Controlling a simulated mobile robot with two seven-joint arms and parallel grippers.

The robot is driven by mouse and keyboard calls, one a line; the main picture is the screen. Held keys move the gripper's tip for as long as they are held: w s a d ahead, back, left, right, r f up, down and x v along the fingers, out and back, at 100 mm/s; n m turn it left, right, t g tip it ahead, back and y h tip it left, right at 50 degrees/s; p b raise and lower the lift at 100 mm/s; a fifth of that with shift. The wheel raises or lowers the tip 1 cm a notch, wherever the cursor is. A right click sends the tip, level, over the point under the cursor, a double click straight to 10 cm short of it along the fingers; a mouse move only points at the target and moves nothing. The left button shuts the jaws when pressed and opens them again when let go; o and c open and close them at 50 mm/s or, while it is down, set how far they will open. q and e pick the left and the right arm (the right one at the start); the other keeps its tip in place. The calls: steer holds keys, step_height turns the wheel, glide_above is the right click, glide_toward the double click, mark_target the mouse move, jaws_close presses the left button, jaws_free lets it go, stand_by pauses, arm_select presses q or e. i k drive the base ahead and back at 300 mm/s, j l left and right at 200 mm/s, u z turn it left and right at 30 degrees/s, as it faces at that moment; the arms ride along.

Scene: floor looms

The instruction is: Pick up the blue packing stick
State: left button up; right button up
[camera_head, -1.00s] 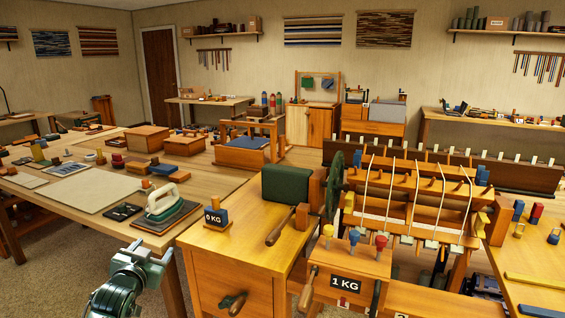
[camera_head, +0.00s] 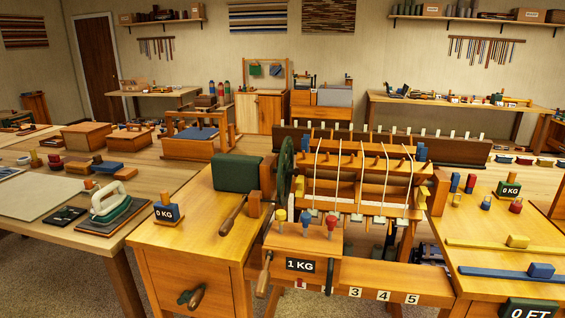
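The blue packing stick (camera_head: 492,272) is a long flat blue bar lying on the right-hand wooden table, near its front edge. A blue block (camera_head: 541,271) sits on it toward its right end. A similar yellow stick (camera_head: 490,244) with a yellow block (camera_head: 517,241) lies behind it, apart from it. Neither of my grippers shows in the view, and nothing covers the blue stick.
A wooden loom (camera_head: 360,190) with a "1 KG" box (camera_head: 300,245) stands left of the right-hand table. A "0 FT" sign (camera_head: 530,310) is at that table's front. Small pegs and a "0 KG" block (camera_head: 508,190) stand behind the sticks.

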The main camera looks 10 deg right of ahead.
mark_target(539, 272)
steer(key=z, duration=1.95)
